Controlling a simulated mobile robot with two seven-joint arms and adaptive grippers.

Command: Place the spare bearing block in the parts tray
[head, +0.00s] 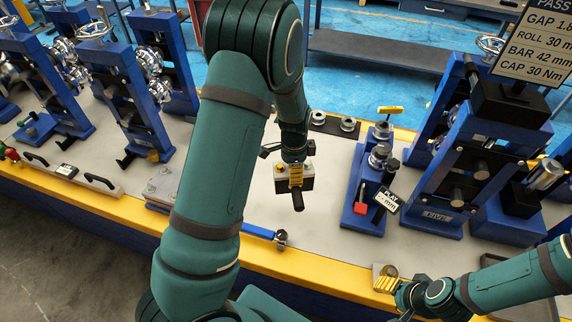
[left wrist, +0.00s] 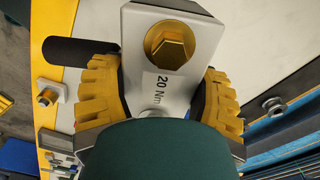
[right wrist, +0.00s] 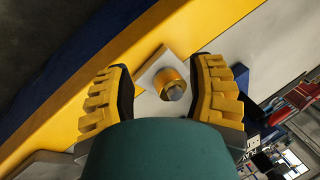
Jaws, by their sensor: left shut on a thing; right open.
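My left gripper (head: 296,176) is shut on a grey block (head: 307,184) with a brass hex bolt and a black cylinder at its side. In the left wrist view the block (left wrist: 190,28) reads "20 Nm" and sits between the yellow fingers. My right gripper (head: 393,290) is at the front edge. In the right wrist view it is open, fingers either side of a small square metal piece (right wrist: 150,69) with a brass round part; this piece also shows in the head view (head: 379,271). No label tells which one is the spare bearing block. I cannot identify the parts tray for certain.
A dark holder with metal rings (head: 347,124) lies behind my left gripper. Blue roll stands (head: 436,190) and a blue fixture (head: 359,215) stand to the right. A blue-handled tool (head: 258,231) lies near the yellow front edge. My left arm hides part of the bench.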

